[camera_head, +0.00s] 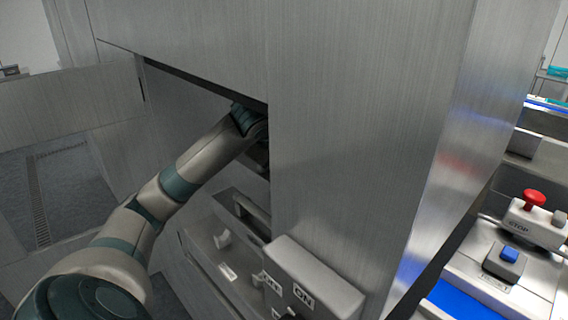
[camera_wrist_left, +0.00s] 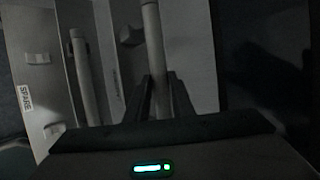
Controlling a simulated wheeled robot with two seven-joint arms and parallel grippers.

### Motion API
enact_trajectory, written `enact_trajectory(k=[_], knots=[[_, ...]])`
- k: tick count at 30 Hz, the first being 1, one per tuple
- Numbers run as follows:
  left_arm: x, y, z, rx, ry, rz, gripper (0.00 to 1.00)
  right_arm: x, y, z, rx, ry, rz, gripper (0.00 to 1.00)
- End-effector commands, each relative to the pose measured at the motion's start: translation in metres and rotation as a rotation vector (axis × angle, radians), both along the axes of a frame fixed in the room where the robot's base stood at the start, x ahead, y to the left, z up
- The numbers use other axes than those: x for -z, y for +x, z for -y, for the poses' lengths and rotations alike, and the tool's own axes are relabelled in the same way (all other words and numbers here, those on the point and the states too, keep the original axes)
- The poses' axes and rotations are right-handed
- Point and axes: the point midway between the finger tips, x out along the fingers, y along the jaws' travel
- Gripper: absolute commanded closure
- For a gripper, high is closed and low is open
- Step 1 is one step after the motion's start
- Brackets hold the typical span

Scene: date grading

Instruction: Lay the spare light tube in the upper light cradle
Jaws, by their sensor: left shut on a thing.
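A label reading SPARE (camera_wrist_left: 24,98) is on the panel at far left, near small pale clips (camera_wrist_left: 38,57). In the head view my left gripper is hidden inside the cabinet. My right gripper is not in view.
My left arm reaches through an opening in the brushed metal cabinet (camera_head: 370,120), close to its edges. A switch box marked ON and OFF (camera_head: 318,284) is on the cabinet front. A red STOP button (camera_head: 534,198) and blue RESET button (camera_head: 509,252) are at right.

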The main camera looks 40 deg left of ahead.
Motion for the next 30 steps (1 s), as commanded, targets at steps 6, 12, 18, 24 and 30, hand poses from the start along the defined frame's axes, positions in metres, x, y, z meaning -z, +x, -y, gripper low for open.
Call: enact_trajectory(k=[6,12,18,24,30], knots=[[0.008,0.0,0.0,0.001,-0.001,0.0,1.0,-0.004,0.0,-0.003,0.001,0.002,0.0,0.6],[0.008,0.0,0.0,0.001,-0.001,0.001,1.0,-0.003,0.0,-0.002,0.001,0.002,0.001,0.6],[0.011,0.0,0.001,0.001,-0.001,0.0,1.0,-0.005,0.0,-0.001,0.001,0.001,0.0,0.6],[0.026,-0.001,0.001,0.0,-0.003,-0.003,1.0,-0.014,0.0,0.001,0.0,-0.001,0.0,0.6],[0.039,0.002,0.001,0.0,-0.002,-0.002,1.0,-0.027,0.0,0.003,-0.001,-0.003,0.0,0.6]])
